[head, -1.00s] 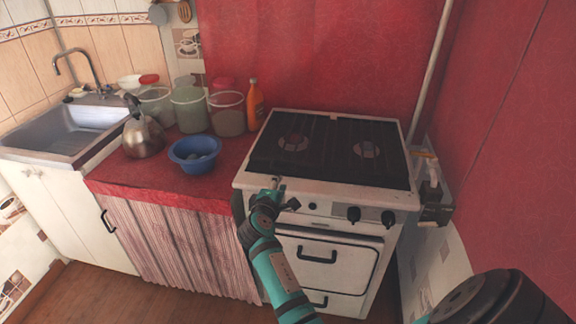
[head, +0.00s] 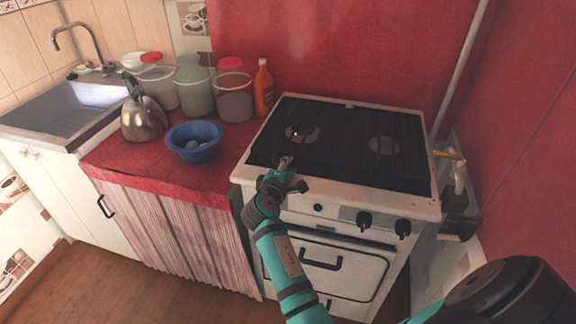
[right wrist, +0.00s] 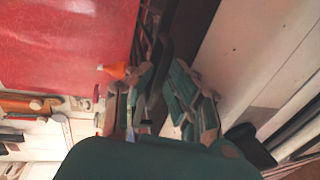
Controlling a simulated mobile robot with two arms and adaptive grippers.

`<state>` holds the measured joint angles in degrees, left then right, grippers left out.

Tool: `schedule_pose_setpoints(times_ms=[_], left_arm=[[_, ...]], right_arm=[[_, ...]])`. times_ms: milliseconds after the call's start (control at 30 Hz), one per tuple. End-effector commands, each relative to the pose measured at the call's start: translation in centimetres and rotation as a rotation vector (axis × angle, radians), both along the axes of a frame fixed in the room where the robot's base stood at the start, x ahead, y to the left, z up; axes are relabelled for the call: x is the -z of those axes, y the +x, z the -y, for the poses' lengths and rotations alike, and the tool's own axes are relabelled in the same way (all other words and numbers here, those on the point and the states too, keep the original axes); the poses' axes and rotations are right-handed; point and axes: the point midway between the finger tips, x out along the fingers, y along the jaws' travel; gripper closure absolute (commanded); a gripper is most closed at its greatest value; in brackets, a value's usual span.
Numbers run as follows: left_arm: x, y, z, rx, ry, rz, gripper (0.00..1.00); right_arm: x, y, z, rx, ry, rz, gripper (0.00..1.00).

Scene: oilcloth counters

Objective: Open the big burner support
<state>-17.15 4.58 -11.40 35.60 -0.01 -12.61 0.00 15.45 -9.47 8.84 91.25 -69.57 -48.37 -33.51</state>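The white stove (head: 330,212) stands at the centre right of the head view. Its black burner support (head: 345,150) lies flat over the dark cooktop, with two round burners (head: 302,133) showing beneath it. My right gripper (head: 285,162) is at the front left edge of the support, above the stove's front rim. In the right wrist view its two fingers (right wrist: 160,92) are apart with dark grate beyond them, and nothing is visibly held. Whether it touches the support I cannot tell. My left gripper is in neither view.
Left of the stove, the red counter (head: 135,175) holds a kettle (head: 142,118), a blue bowl (head: 193,142), several tubs (head: 232,98) and an orange bottle (head: 263,90). A red wall (head: 340,50) stands behind. A pipe (head: 462,65) rises at the back right.

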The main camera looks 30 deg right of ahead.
Motion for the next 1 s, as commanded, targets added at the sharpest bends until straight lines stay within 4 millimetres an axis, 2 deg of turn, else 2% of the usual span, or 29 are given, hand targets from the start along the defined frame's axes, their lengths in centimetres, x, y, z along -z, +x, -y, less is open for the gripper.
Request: schedule_pose_setpoints(times_ms=[33,167,667,867,1000], left_arm=[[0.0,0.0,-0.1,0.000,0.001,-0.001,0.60],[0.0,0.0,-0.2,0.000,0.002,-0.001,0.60],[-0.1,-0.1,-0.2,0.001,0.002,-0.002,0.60],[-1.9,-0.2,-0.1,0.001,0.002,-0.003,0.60],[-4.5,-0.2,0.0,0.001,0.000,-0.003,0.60]], right_arm=[[0.0,0.0,0.0,0.000,0.000,0.000,0.85],[0.0,0.0,0.0,0.000,0.000,0.000,1.00],[-0.2,0.0,0.1,0.000,-0.001,-0.001,1.00],[-2.4,0.1,0.1,0.001,-0.002,0.002,1.00],[-5.7,0.3,0.3,0.001,-0.005,0.003,1.00]])
